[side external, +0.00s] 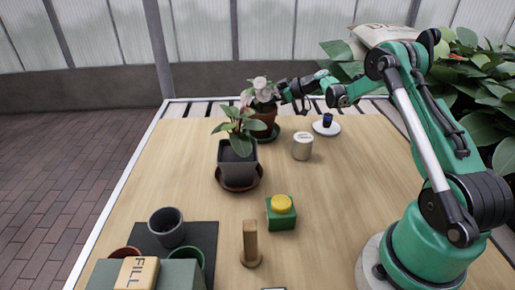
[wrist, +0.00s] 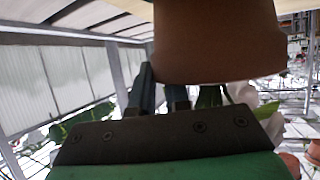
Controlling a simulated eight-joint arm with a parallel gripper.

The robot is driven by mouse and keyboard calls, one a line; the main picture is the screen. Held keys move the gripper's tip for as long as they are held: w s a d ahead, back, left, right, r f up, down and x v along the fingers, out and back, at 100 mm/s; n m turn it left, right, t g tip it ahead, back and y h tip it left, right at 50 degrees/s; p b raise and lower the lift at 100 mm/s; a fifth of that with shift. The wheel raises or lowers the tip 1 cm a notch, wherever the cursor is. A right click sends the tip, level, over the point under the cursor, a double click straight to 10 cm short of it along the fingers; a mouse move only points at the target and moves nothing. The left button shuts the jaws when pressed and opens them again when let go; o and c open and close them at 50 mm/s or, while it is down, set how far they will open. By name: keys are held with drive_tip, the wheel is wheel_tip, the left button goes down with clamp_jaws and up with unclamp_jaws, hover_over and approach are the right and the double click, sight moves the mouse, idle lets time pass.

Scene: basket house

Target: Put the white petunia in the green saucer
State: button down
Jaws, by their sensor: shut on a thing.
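The white petunia (side external: 262,91) has pale blooms and green leaves in a brown pot (side external: 265,116) at the back of the table. Its pot fills the top of the wrist view (wrist: 215,40), with leaves and white petals below it. My gripper (side external: 284,93) is at the right of the pot near its rim, shut on the potted petunia. The wrist view shows its dark fingers (wrist: 160,92) against the pot. The green saucer (side external: 268,136) shows under and around the pot's base. I cannot tell whether the pot touches it or hangs just above. The exact finger contact is partly hidden.
A pink-tinged plant in a grey pot (side external: 238,160) stands close in front. A cream canister (side external: 302,146) and a white saucer with a blue cup (side external: 327,127) are to the right. A green box with yellow button (side external: 281,212) and wooden post (side external: 250,243) stand nearer.

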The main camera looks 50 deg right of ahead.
drive_tip(key=c, duration=0.9)
unclamp_jaws()
drive_tip(key=shift+f, duration=0.1)
drive_tip(key=shift+o, duration=0.2)
drive_tip(key=v, duration=1.2)
drive_tip(key=a+r+m+g, duration=0.2)
drive_tip(key=a+r+g, duration=0.1)
drive_tip(key=a, duration=0.6)
drive_tip(key=s+a+m+h, duration=0.1)
drive_tip(key=s+a+h, duration=0.2)
drive_tip(key=s+a, duration=0.2)
drive_tip(key=s+a+f+m+g+h, duration=0.1)
drive_tip(key=s+a+m+h, duration=0.1)
drive_tip(key=s+a, duration=0.4)
drive_tip(key=a, duration=0.5)
drive_tip(key=shift+s+a+m+h, duration=0.2)
drive_tip(key=shift+a+m+h, duration=0.1)
drive_tip(key=shift+a+h, duration=0.1)
drive_tip(key=shift+f, duration=0.1)
